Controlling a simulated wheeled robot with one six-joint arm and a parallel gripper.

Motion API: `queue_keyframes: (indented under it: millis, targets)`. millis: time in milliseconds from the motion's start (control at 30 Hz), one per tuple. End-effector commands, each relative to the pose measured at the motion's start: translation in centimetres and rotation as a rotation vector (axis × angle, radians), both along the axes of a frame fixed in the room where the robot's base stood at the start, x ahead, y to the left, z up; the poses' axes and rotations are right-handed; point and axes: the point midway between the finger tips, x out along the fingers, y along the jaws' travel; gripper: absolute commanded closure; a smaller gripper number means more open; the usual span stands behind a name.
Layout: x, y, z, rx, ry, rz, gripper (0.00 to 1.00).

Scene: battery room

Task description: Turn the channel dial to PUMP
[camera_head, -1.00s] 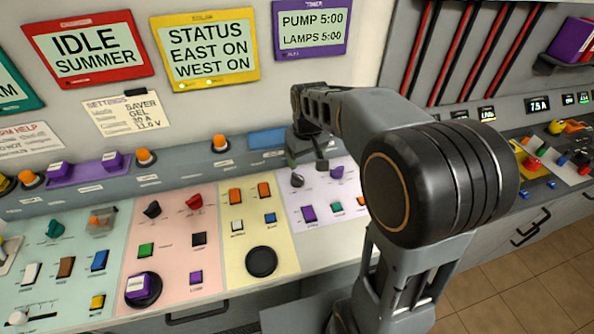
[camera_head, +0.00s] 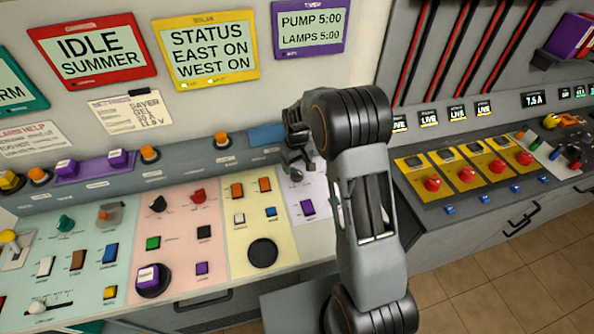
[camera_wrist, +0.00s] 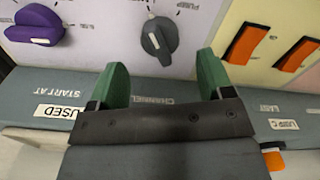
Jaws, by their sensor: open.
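The channel dial (camera_wrist: 159,38) is a dark grey knob on the pale lilac panel, with a lengthwise grip bar. A PUMP label (camera_wrist: 183,9) shows at its upper right in the wrist view, and a CHANNEL label (camera_wrist: 155,101) lies on the grey strip. The bar's upper end points up and slightly left in that view, not at PUMP. My gripper (camera_wrist: 163,72) has green fingers spread apart, empty, just below the dial in the picture. In the head view my gripper (camera_head: 299,164) is over the lilac panel, beside the dial (camera_head: 296,175).
A purple dial (camera_wrist: 35,24) sits left of the channel dial in the wrist view. Orange switches (camera_wrist: 247,43) are on the yellow panel to the right. A timer display (camera_head: 310,29) reads PUMP 5:00 and LAMPS 5:00. Red knobs (camera_head: 433,184) stand right of my arm.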

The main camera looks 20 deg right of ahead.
Motion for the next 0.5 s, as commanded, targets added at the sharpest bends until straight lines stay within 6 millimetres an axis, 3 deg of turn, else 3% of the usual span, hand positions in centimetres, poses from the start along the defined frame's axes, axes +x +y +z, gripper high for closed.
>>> queue_keyframes:
  millis: [233,500]
  targets:
    - [0.0,0.0,-3.4,0.000,0.002,0.000,0.26]
    - [0.0,0.0,-4.8,0.000,-0.001,0.000,0.26]
